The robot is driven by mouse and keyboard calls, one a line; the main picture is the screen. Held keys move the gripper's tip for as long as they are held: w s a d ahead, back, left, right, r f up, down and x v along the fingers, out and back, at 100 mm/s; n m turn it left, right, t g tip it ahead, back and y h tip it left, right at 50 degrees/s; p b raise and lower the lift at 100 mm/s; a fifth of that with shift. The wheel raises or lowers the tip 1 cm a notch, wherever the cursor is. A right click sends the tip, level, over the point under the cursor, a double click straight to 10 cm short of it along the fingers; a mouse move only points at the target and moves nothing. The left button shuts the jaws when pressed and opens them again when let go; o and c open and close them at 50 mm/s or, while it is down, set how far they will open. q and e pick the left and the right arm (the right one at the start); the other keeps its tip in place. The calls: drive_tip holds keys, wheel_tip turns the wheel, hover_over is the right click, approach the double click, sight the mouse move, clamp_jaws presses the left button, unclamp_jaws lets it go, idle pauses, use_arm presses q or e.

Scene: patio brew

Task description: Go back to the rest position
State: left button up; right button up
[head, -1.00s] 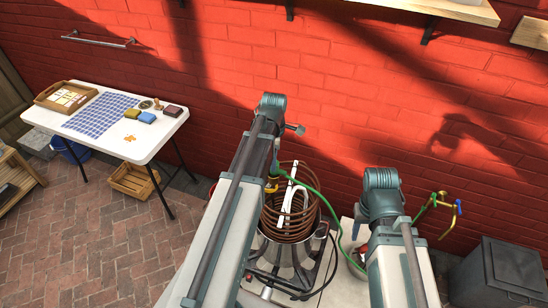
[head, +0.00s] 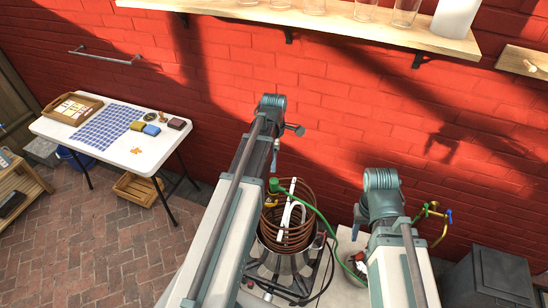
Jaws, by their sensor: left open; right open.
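My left arm reaches up from the bottom centre, and a small part of my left gripper (head: 275,158) shows beside it, above the copper coil. My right arm stands at the lower right, and a small part of my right gripper (head: 357,220) shows at its left side. Both grippers are open, with nothing seen in them, and are mostly hidden by my own arms. The copper coil (head: 302,220) stands upright in a steel pot (head: 285,262), partly hidden by my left arm. A green hose (head: 318,212) runs from the coil's top toward the right.
A white table (head: 150,165) with a wooden tray (head: 97,101), checked cloth and coloured sponges stands at the left, a wooden crate (head: 135,187) below it. A shelf (head: 330,32) with glasses is on the red wall. A grey bin (head: 480,275) stands lower right. Brick floor at left is open.

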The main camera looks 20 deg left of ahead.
use_arm(q)
drive_tip(key=s+d+m, duration=1)
drive_tip(key=d+m, duration=0.1)
drive_tip(key=m, duration=1.1)
drive_tip(key=s+d+f+m+b, duration=0.1)
drive_tip(key=s+d+f+b, duration=0.1)
drive_tip(key=f+b, duration=0.5)
drive_tip(key=s+d+f+m+b, duration=0.1)
drive_tip(key=d+f+b, duration=0.4)
drive_tip(key=f+b, duration=0.2)
drive_tip(key=s+d+f+m+y+b, duration=0.1)
drive_tip(key=s+d+f+m+b, duration=0.1)
drive_tip(key=d+f+b, duration=0.2)
wheel_tip(320, 180, down, 4)
drive_tip(key=b, duration=0.3)
drive_tip(key=shift+s+r+b, duration=0.15)
drive_tip(key=shift+s+b, duration=0.15)
drive_tip(key=shift+b, duration=0.1)
drive_tip(key=shift+d, duration=0.1)
